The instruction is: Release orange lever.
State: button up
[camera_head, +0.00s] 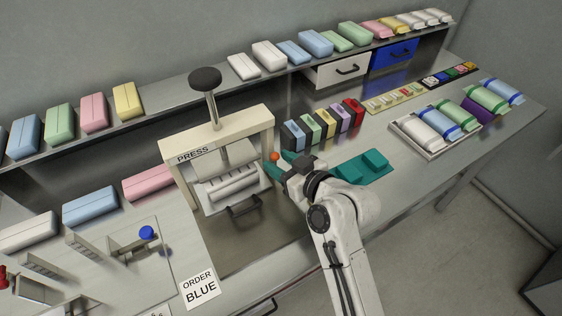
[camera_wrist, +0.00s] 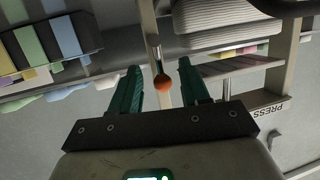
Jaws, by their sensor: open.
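The orange lever shows as a small orange ball knob (camera_head: 275,156) at the right side of the cream press (camera_head: 266,116). In the wrist view the orange knob (camera_wrist: 162,81) sits on a short stem, between and just beyond my open green fingers. My gripper (camera_head: 281,164) is open, with its fingertips at the knob in the head view; the wrist view also shows the gripper (camera_wrist: 160,80) open. I cannot tell whether a finger touches the knob. My gripper and wrist hide part of the area right of the press.
Colored upright blocks (camera_head: 323,126) stand just behind my gripper. A teal tray (camera_head: 361,166) lies to the right of my wrist. A white tray (camera_head: 421,143) with wrapped packs is farther right. An "ORDER BLUE" card (camera_head: 200,288) lies at the front.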

jog(key=b+v, duration=0.1)
jog(key=v, duration=0.9)
jog(key=shift+s+d, duration=0.25)
jog(key=shift+s, duration=0.05)
jog(key=shift+r, duration=0.15)
jog(key=s+d+f+m+h, duration=0.1)
jog(key=s+d+f, duration=0.1)
jog(key=d, duration=0.1)
jog(key=s+d+f+m+g+h, duration=0.1)
jog(key=s+d+f+h, duration=0.1)
jog(key=d+f, duration=0.1)
jog(key=s+d+f+m+h, duration=0.1)
jog(key=d+f, duration=0.1)
jog(key=d, duration=0.1)
jog(key=shift+s+d+f+m+g+h, duration=0.1)
jog(key=shift+s+f+m+g+h, duration=0.1)
jog(key=shift+s+m+g+h, duration=0.15)
jog(key=s+d+f+m+g+h, duration=0.2)
jog(key=s+d+h, duration=0.1)
jog(key=s+d, duration=0.3)
jog(key=s+d+f+m+g+h, duration=0.1)
jog(key=s+d+f+m+h, duration=0.2)
jog(key=s+d, duration=0.25)
jog(key=s+d+f+g, duration=0.2)
jog(key=s+f+g, duration=0.2)
jog(key=s, duration=0.7)
notch_tip(320, 180, down, 2)
jog(key=shift+s+d+m, duration=0.25)
jog(key=shift+d+m, duration=0.1)
